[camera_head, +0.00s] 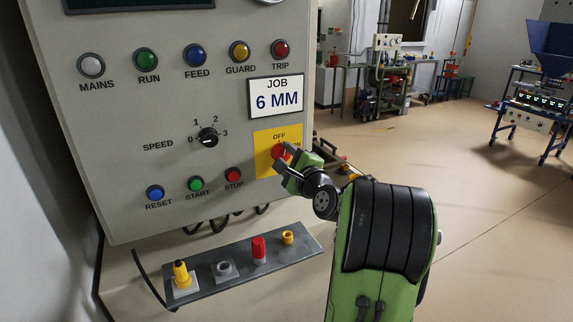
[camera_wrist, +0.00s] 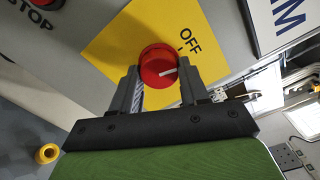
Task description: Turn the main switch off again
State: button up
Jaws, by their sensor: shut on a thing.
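The main switch is a round red knob (camera_head: 279,151) on a yellow plate (camera_head: 265,166) at the lower right of the grey control panel. In the wrist view the knob (camera_wrist: 158,66) sits between the two fingers of my gripper (camera_wrist: 157,84), which is shut on it. A short white mark on the knob points to the right in that view, a little below the word OFF. In the head view the plate reads OFF above the knob and ON at its right, partly covered. The ON label is hidden in the wrist view.
Other panel controls are close by: the black speed knob (camera_head: 208,138), the red stop button (camera_head: 233,175) and the JOB 6 MM sign (camera_head: 276,98). A grey shelf (camera_head: 207,283) with several tools juts out below. Open floor lies to the right.

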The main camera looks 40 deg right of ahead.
jog(key=shift+n+b, duration=0.75)
jog(key=shift+n, duration=0.65)
jog(key=o, duration=1)
jog(key=shift+o, duration=0.2)
jog(key=shift+s, duration=0.1)
jog(key=b+v, duration=0.2)
jog(key=v, duration=1.3)
jog(key=shift+s, duration=0.3)
jog(key=shift+a+r, duration=0.1)
jog(key=shift+a, duration=0.1)
